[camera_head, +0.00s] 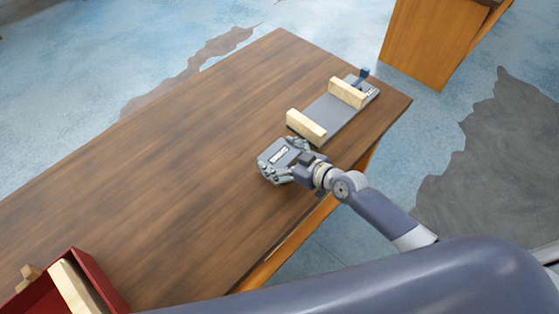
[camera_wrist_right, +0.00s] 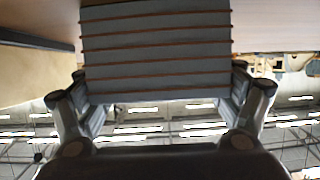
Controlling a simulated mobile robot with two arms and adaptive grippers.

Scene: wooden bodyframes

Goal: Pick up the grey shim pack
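The grey shim pack (camera_head: 279,156) is a block with a pale label on top, over the wooden table near its right front side. In the right wrist view the pack (camera_wrist_right: 157,50) shows as a stack of grey layers with thin brown lines between. My right gripper (camera_head: 287,168) is around it, with a finger at each side against the pack. It also shows in the right wrist view (camera_wrist_right: 157,95). I cannot tell if the pack is clear of the table. My left gripper is not in view.
A grey plate (camera_head: 327,117) with two pale wood blocks and a blue lever lies just beyond the pack. A red crate (camera_head: 92,272) with wood pieces stands at the lower left. The middle of the table (camera_head: 170,170) is clear. Another wooden cabinet (camera_head: 425,45) stands behind.

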